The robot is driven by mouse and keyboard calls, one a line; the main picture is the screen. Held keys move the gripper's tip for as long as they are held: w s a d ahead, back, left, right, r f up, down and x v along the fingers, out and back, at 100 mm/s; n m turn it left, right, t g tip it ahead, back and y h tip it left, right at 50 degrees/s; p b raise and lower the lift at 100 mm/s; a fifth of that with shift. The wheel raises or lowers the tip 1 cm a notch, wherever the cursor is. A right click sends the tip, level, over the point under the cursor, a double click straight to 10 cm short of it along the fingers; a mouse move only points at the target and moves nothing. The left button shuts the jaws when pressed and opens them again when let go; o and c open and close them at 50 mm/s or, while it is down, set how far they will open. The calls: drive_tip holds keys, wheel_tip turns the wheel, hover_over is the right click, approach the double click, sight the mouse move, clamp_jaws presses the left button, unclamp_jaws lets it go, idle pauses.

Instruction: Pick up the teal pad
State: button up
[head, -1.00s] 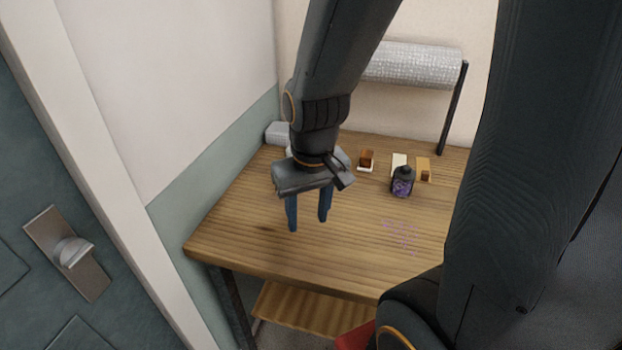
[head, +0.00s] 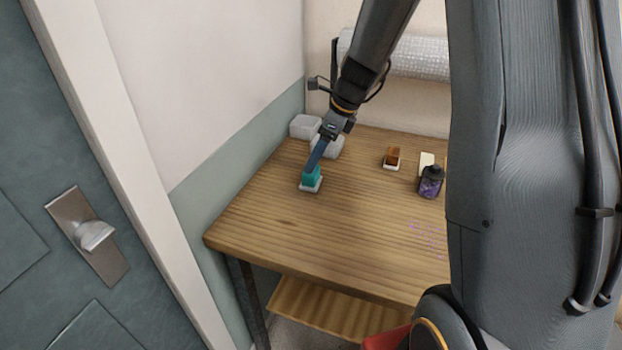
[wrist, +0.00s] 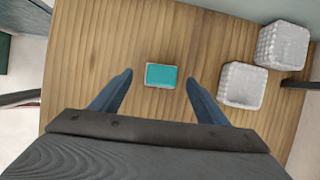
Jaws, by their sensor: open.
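The teal pad (head: 312,176) sits on a small white base (head: 310,187) on the wooden table, near its left side. In the wrist view the teal pad (wrist: 161,75) lies ahead, between the lines of the two fingers. My gripper (head: 314,160) is just above and beside the pad in the head view, and its near finger hides part of the pad. In the wrist view my gripper (wrist: 158,84) is open, with a finger on each side of the pad and visible gaps. Nothing is held.
Two white textured boxes (wrist: 241,85) (wrist: 283,45) stand right of the pad in the wrist view. A brown block (head: 392,157), a cream block (head: 427,163) and a dark bottle with purple contents (head: 430,182) stand farther right. The table's front (head: 300,235) is clear.

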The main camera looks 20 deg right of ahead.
drive_tip(key=shift+d+p+x, duration=0.25)
drive_tip(key=shift+p+x, duration=0.2)
drive_tip(key=shift+x, duration=1.35)
drive_tip(key=shift+d+p+x, duration=0.2)
drive_tip(key=shift+p+x, duration=0.2)
drive_tip(key=shift+x, duration=1.4)
drive_tip(key=shift+s+f, duration=0.1)
drive_tip(key=shift+f, duration=0.1)
drive_tip(key=c, duration=1)
drive_tip(key=shift+o, duration=0.2)
wheel_tip(320, 180, up, 10)
drive_tip(key=shift+r+b, duration=0.1)
drive_tip(key=shift+b, duration=0.7)
